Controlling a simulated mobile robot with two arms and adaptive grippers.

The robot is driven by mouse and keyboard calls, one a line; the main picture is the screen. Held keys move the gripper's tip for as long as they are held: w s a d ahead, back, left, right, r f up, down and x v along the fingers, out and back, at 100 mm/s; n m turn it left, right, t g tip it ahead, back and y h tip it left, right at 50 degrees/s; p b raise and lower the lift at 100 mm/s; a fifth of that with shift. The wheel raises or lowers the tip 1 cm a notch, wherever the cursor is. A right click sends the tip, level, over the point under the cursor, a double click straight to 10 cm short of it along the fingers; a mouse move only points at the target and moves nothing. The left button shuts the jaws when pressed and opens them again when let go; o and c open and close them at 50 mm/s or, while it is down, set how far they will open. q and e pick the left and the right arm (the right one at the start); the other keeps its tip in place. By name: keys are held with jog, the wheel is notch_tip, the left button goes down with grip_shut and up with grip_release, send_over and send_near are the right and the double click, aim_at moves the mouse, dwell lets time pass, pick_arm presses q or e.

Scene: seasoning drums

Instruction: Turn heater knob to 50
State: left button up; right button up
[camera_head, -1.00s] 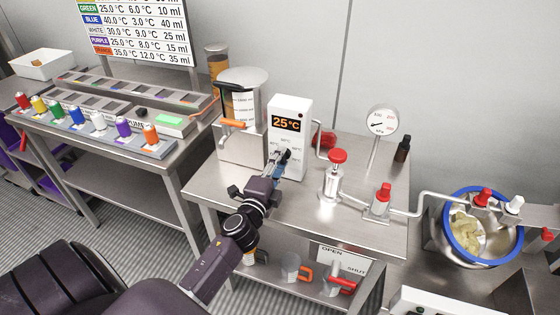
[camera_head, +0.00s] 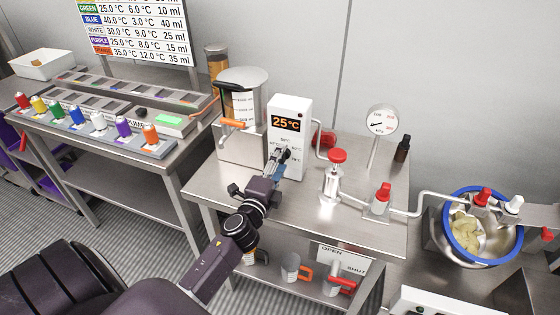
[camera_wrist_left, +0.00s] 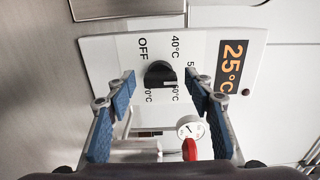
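The white heater box (camera_head: 290,112) stands upright on the steel table, and its orange display reads 25°C. Its black round knob (camera_wrist_left: 159,74) shows in the left wrist view, with OFF, 40°C and further marks around it, some covered by the fingers. In that view the box appears turned sideways. My left gripper (camera_head: 284,153) is in front of the lower part of the box. In the left wrist view its blue-padded fingers (camera_wrist_left: 162,80) are apart, one on each side of the knob, with gaps visible. In the head view the gripper hides the knob.
A red-topped valve (camera_head: 336,172), pipes and a pressure gauge (camera_head: 382,121) are to the right. A small dark bottle (camera_head: 402,148) stands at the back.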

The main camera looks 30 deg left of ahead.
pick_arm(q)
jog(key=v, duration=1.2)
dwell(0.5)
